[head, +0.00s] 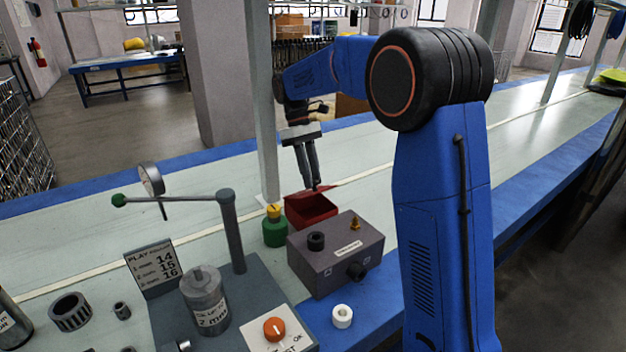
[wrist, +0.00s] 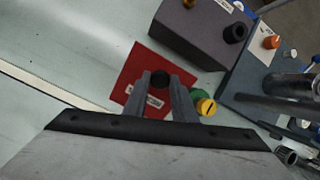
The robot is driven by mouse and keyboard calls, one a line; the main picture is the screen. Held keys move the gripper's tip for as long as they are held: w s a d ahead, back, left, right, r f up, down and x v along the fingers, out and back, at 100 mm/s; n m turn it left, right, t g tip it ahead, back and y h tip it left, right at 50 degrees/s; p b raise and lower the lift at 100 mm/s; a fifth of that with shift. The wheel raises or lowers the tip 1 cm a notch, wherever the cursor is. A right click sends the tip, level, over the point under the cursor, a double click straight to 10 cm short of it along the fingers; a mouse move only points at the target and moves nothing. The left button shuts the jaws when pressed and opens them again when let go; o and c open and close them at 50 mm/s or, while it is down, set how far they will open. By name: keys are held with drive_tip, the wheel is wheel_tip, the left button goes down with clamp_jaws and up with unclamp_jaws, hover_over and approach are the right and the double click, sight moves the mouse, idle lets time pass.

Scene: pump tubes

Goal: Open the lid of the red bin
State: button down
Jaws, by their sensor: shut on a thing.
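The red bin (head: 311,216) stands on the bench behind the dark grey box. In the head view its front part shows a dark red hollow, and a thin red edge shows at the back beside my fingertips. My gripper (head: 315,186) reaches down to this back side. The lid looks tilted up, but how far is hard to tell.
A dark grey box (head: 335,258) with knobs stands close in front of the bin. A green and yellow cylinder (head: 274,228) stands just left of it. A pale upright post (head: 262,120) rises behind that cylinder. The bench behind the bin is clear.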

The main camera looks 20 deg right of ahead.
drive_tip(key=c, duration=1.5)
unclamp_jaws()
drive_tip(key=shift+w, duration=0.1)
drive_tip(key=shift+o, duration=0.2)
wheel_tip(320, 180, up, 10)
